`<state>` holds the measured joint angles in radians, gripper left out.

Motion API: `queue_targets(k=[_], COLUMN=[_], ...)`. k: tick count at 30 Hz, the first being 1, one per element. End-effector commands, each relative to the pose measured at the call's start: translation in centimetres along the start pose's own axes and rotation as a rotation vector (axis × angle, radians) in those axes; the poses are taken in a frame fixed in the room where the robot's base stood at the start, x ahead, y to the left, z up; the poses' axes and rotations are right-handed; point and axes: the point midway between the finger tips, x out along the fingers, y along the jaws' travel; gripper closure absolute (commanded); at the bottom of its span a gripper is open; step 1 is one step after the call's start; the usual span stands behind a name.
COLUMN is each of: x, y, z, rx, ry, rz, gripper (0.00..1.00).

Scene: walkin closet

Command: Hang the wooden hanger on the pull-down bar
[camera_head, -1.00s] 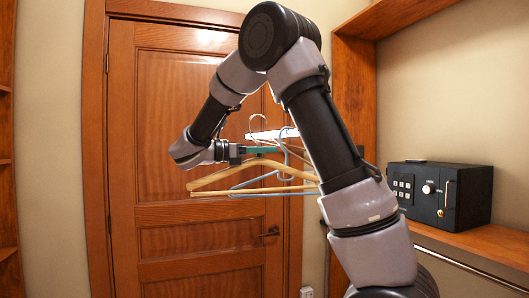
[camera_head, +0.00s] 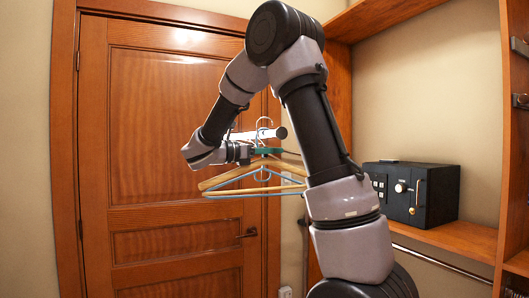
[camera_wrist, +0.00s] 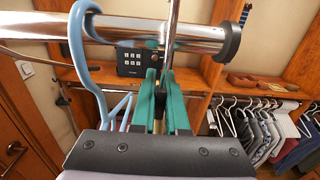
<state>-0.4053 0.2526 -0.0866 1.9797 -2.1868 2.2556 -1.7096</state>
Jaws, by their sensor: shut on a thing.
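The wooden hanger (camera_head: 212,183) is light tan and hangs below my gripper (camera_head: 262,151). In the wrist view, my gripper's green fingers (camera_wrist: 160,108) are shut on a thin part of it near the hook. The pull-down bar (camera_head: 247,135) is a chrome tube with a black end cap, just above my gripper. In the wrist view the bar (camera_wrist: 125,30) crosses ahead of the fingers. A thin shiny upright, possibly the hanger's hook, overlaps the bar there; whether it touches the bar is unclear. A light-blue hanger (camera_wrist: 78,50) hangs on the bar, left of my fingers.
A black safe (camera_head: 425,190) stands on a wooden shelf (camera_head: 450,235) at right, with a rail below it. The wrist view shows several clothes on white hangers (camera_wrist: 255,120) at right. A closed wooden door (camera_head: 170,130) is behind my arm.

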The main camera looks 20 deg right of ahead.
Motion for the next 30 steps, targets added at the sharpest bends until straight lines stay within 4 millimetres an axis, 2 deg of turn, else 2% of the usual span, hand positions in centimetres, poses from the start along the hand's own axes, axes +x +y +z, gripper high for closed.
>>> queue_targets(k=[8,18,30], x=[2.9,2.8,2.9], y=[0.0,0.0,0.0], z=[0.0,-2.6,-3.0], rx=[0.000,-0.001,0.001], ry=[0.000,0.000,0.000], rz=[-0.002,0.000,0.000], gripper=[1.00,1.00,1.00])
